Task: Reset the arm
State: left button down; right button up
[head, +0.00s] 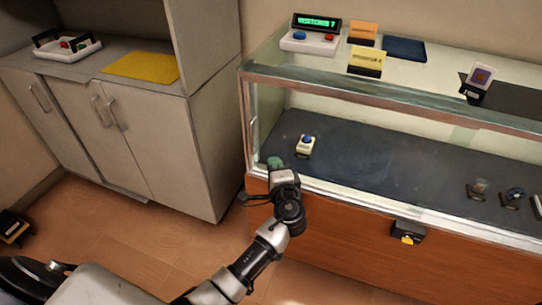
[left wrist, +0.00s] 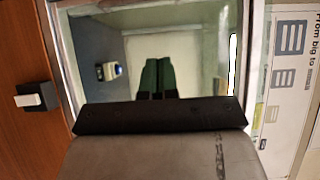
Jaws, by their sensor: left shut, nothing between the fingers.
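My left arm reaches up from the bottom of the head view. Its gripper (head: 276,163) is at the front left of the glass display case (head: 330,188), near the lower shelf's edge. Its green fingertips are partly hidden behind the wrist there. In the left wrist view, the green fingers of the left gripper (left wrist: 157,78) lie side by side, shut with nothing between them. A small cream block with a blue button (head: 305,146) is on the dark shelf right of the gripper, apart from it. It also shows in the left wrist view (left wrist: 108,71). My right gripper is not in view.
A counter device with a green display (head: 317,24) and small boxes (head: 366,62) sit on the case top. A grey cabinet (head: 120,125) at left bears a yellow mat (head: 141,66) and a white tray (head: 68,50). A black fixture (head: 408,232) is on the case's wooden front.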

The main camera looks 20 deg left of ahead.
pick_arm(q)
jog(key=s+f+g+h+p, duration=0.1)
jog(key=s+f+g+h, duration=0.15)
jog(key=s+f, duration=0.6)
jog(key=s+f+g+h, duration=0.2)
jog(key=s+f+g, duration=0.1)
jog(key=f, duration=1)
jog(key=s+f+g+h+p, duration=0.1)
jog(key=s+f+g+h, duration=0.3)
jog(key=f, duration=0.7)
jog(key=s+f+n+g, duration=0.1)
jog(key=s+f+n, duration=0.2)
jog(key=s, duration=0.8)
jog(key=s+a+f+n+g+h, duration=0.1)
jog(key=s+f+n+g, duration=0.1)
jog(key=s+f, duration=0.4)
jog(key=s+a+f+n+g+h, duration=0.1)
jog(key=s+f+n, duration=0.2)
jog(key=s, duration=1.4)
jog(key=shift+f+n+p, duration=0.3)
jog(key=shift+f+p, duration=0.15)
jog(key=shift+f, duration=0.25)
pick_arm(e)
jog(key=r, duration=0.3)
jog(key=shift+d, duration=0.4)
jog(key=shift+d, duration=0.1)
